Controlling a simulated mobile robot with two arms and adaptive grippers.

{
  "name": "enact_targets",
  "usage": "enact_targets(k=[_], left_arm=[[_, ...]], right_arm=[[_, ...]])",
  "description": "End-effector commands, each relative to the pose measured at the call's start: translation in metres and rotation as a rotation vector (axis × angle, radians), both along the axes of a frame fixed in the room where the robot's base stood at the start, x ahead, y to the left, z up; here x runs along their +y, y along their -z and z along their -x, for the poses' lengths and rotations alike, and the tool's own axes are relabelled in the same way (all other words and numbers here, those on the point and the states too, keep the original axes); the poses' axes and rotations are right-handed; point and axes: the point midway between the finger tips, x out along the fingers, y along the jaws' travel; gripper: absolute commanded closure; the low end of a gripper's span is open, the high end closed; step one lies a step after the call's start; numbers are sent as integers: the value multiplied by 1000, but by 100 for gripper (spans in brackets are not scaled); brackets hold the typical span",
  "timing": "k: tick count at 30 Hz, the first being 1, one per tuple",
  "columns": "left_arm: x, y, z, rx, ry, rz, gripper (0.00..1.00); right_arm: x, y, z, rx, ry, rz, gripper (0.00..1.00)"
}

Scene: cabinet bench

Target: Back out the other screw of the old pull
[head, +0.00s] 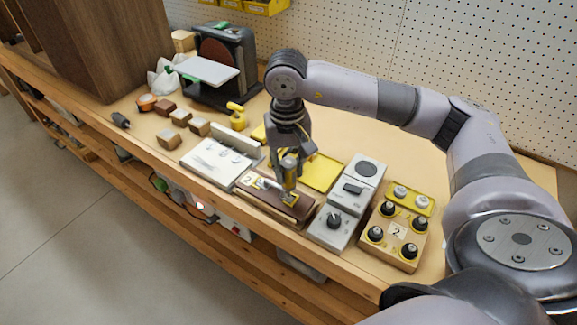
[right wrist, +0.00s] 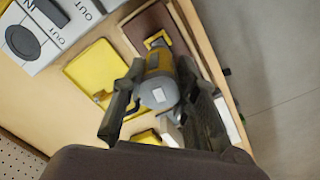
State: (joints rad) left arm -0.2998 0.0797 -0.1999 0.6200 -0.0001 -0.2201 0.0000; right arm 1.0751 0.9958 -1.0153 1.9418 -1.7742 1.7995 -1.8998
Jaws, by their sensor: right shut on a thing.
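My right gripper (head: 288,158) is shut on a yellow and grey driver (head: 289,178), which it holds about upright, tip down. In the right wrist view the gripper's fingers (right wrist: 160,95) are on both sides of the driver (right wrist: 158,82). Below it lies a dark brown panel (head: 262,202), also in the right wrist view (right wrist: 143,30). The pale metal pull (head: 263,184) lies along the panel, beside a label "2". The driver's tip is over the panel's right part, by a yellow-edged plate. The screws and the tip's contact are too small or hidden to tell.
A yellow tray (head: 322,172) lies behind the panel. A grey control box (head: 335,225) and a wooden block with black knobs (head: 400,255) stand to its right. A white board (head: 215,165) is on its left. A sander (head: 225,65) stands at the back left.

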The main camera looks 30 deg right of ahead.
Motion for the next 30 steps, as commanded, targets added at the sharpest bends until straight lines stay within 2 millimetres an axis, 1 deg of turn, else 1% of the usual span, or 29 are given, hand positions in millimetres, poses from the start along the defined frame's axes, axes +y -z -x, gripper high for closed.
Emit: enact_targets(k=[1,30], left_arm=[[0,2,0,0,0,0,100],[0,9,0,0,0,0,100]], right_arm=[[0,5,3,13,-2,2,100],[1,2,2,12,-2,2,100]])
